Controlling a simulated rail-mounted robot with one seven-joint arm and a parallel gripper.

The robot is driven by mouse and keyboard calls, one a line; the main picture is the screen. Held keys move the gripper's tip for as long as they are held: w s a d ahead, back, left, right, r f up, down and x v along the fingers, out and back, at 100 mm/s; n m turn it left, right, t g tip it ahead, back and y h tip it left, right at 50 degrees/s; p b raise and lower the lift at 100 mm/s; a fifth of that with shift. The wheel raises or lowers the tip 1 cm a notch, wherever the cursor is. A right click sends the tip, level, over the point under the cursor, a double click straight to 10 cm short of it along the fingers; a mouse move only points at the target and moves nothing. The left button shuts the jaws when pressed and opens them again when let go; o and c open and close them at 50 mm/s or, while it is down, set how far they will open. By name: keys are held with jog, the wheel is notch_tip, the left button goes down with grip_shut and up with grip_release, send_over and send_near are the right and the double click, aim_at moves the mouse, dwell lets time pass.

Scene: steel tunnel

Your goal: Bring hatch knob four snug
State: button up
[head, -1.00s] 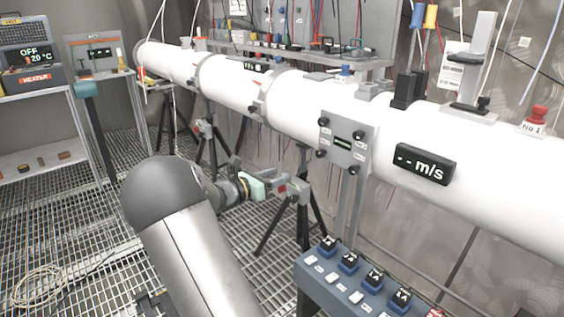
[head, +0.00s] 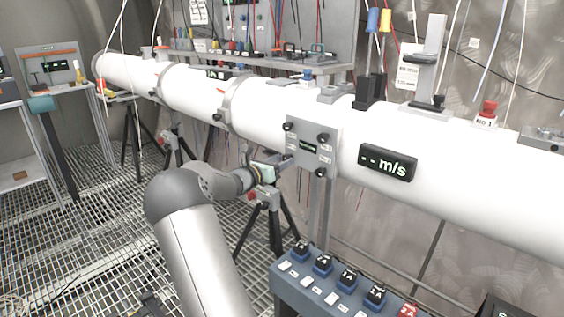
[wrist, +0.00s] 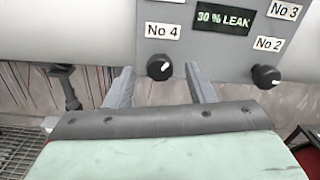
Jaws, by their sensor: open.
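The hatch plate (head: 306,143) is a grey panel on the white tube, with black knobs near its corners. In the wrist view the plate (wrist: 212,57) shows a "30 % LEAK" display (wrist: 223,19). The knob labelled No 4 (wrist: 159,67), black with a white mark, is at its lower left. My gripper (wrist: 161,72) is open, with one finger on each side of that knob in the picture. I cannot tell how far the tips are from it. In the head view my gripper (head: 287,164) is at the plate's lower left, partly hiding that corner.
The No 2 knob (wrist: 266,76) is to the right of the fingers. Below the plate stands a blue switch box (head: 325,284). A black tripod (head: 268,215) stands under the tube. An m/s display (head: 388,162) is on the tube to the right.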

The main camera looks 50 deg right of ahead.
jog(key=shift+d, duration=0.65)
jog(key=c, duration=1)
